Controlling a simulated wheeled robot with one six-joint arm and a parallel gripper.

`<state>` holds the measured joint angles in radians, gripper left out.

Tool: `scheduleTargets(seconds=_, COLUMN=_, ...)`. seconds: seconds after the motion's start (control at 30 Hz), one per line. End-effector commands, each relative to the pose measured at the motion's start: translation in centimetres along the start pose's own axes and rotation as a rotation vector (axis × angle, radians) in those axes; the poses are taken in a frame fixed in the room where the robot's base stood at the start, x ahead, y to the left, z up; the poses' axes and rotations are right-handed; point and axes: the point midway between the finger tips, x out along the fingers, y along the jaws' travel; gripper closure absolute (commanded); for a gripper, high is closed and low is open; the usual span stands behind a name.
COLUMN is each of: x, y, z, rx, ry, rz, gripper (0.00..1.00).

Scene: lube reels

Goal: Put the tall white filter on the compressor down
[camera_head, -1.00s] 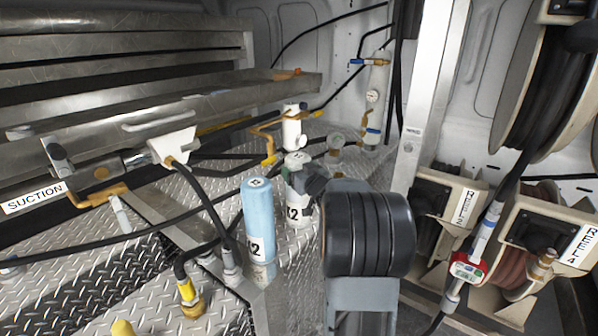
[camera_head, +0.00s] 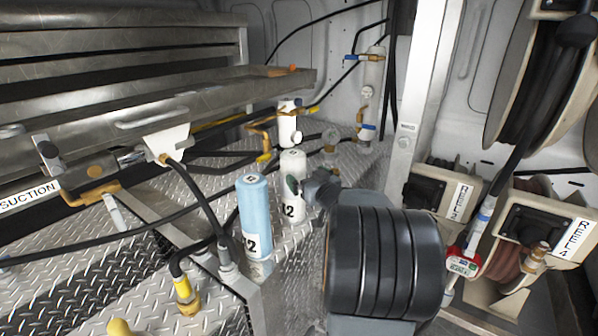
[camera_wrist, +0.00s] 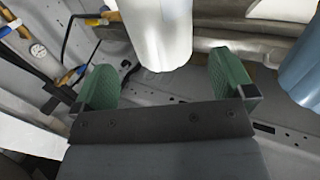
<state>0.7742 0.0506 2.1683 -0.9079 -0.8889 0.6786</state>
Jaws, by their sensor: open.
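The tall white filter (camera_head: 293,166) stands upright on the metal tread plate in the head view, with a dark label low on its side. A blue filter (camera_head: 254,205) stands just left of it. My gripper (camera_head: 296,187) is at the white filter's right side, with a green finger pad in front of its lower half. In the wrist view my gripper (camera_wrist: 165,82) is open, its green pads apart. The white filter (camera_wrist: 160,32) shows in line with the gap between them, clear space on both sides. Whether it sits inside the jaws is hard to tell. The compressor is not clearly identifiable.
A shorter white canister (camera_head: 288,125) stands behind the tall filter. The blue filter (camera_wrist: 301,68) is close to the right finger in the wrist view. Black hoses, a metal rack (camera_head: 150,120) and a gauge pipe (camera_head: 368,95) surround the plate. Hose reels (camera_head: 540,75) are at right.

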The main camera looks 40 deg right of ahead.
Motion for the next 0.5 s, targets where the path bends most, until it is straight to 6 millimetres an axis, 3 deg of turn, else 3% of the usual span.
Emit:
scheduleTargets(seconds=0.2, x=-3.1, y=0.1, z=-0.1, rx=0.000, ry=0.000, rz=0.002, gripper=0.00)
scheduleTargets(seconds=0.5, x=-4.3, y=0.0, z=0.0, rx=0.000, ry=0.000, rz=-0.001, gripper=0.00)
